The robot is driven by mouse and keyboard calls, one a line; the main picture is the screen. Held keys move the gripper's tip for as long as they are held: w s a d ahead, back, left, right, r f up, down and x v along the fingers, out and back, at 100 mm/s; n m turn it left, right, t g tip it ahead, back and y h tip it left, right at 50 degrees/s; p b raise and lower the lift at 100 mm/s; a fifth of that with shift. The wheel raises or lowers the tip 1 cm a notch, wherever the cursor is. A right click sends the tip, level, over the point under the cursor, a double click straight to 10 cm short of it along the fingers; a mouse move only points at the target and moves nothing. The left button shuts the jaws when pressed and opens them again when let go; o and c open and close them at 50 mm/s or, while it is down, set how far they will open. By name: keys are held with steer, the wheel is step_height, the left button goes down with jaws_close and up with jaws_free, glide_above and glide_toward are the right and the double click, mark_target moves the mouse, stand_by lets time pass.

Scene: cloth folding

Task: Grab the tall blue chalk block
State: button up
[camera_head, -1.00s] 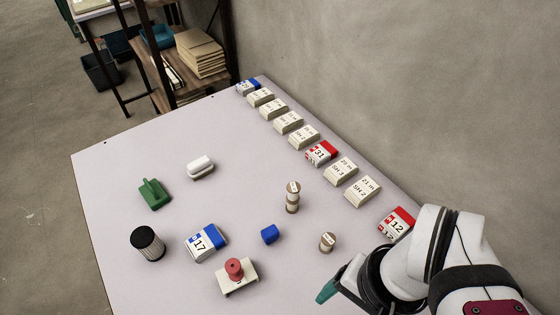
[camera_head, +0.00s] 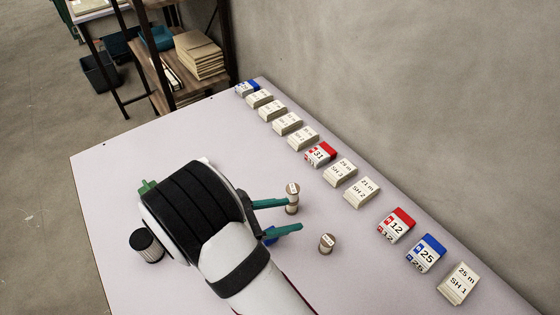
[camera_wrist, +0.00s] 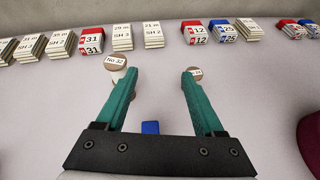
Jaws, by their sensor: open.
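The small blue block (camera_head: 269,235) stands on the white table, mostly hidden under my gripper in the head view. In the wrist view the blue block (camera_wrist: 150,127) shows between the finger bases, just beyond the dark palm bar, which hides its lower part. My gripper (camera_head: 294,215) is open, with its two green fingers spread and nothing held between them. In the wrist view the fingertips (camera_wrist: 160,74) reach past the block, one close to each of two round wooden pieces. I cannot tell how high the fingers are above the table.
A taller round stack (camera_head: 292,200) and a short round piece (camera_head: 327,243) stand near my fingertips. A row of white, red and blue labelled stacks (camera_head: 361,192) lines the wall side. A dark ribbed cylinder (camera_head: 146,245) is at left. A dark red object (camera_wrist: 310,142) shows at the wrist view's right edge.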

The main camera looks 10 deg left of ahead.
steer(key=shift+w+a+f+n+t, duration=0.15)
steer(key=shift+a+f+n+t, duration=0.45)
steer(key=shift+a+f+n, duration=0.25)
step_height(320, 180, down, 6)
steer(key=shift+a+r, duration=0.1)
steer(key=shift+a, duration=0.05)
steer(key=shift+w+d+f, duration=0.7)
steer(key=shift+d+f, duration=0.15)
steer(key=shift+f, duration=0.05)
steer(key=shift+w+d+f, duration=0.15)
steer(key=shift+w+d, duration=0.1)
jaws_close()
